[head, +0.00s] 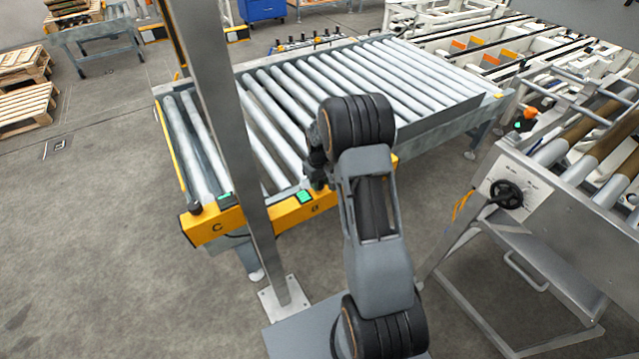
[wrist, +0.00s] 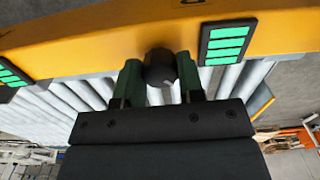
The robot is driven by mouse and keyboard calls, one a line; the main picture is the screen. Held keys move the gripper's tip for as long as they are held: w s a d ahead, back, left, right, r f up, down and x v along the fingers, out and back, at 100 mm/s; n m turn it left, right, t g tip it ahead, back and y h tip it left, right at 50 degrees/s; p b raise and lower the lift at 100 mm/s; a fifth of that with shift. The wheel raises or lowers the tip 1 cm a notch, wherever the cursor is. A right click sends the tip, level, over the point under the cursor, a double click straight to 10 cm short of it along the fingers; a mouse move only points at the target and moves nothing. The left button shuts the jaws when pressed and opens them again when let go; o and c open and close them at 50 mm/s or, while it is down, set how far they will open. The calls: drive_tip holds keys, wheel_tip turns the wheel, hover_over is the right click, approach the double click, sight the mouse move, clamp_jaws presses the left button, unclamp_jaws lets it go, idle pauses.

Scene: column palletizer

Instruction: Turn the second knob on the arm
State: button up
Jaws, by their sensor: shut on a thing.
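The yellow arm (head: 290,214) runs along the near end of the roller conveyor, marked C at left and with another letter further right. A dark round knob (wrist: 160,66) on the yellow arm sits between the fingers of my gripper (wrist: 160,78) in the wrist view. My gripper is shut on this knob, with one finger on each side. In the head view my gripper (head: 318,176) is over the arm, right of a green display, and hides the knob. Another black knob (head: 195,208) stands free at the left, near the C.
A green display (head: 305,197) sits beside my gripper, and another (head: 224,197) by the left knob. A grey post (head: 228,110) rises in front of the rollers (head: 390,75). A steel machine with a black handwheel (head: 507,194) stands at the right.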

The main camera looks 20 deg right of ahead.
sight(320, 182)
drive_tip(key=shift+n, duration=0.4)
drive_tip(key=o, duration=0.9)
drive_tip(key=shift+r, duration=0.15)
wheel_tip(320, 182, up, 14)
drive_tip(key=shift+f+b, duration=0.2)
drive_tip(key=shift+b, duration=0.35)
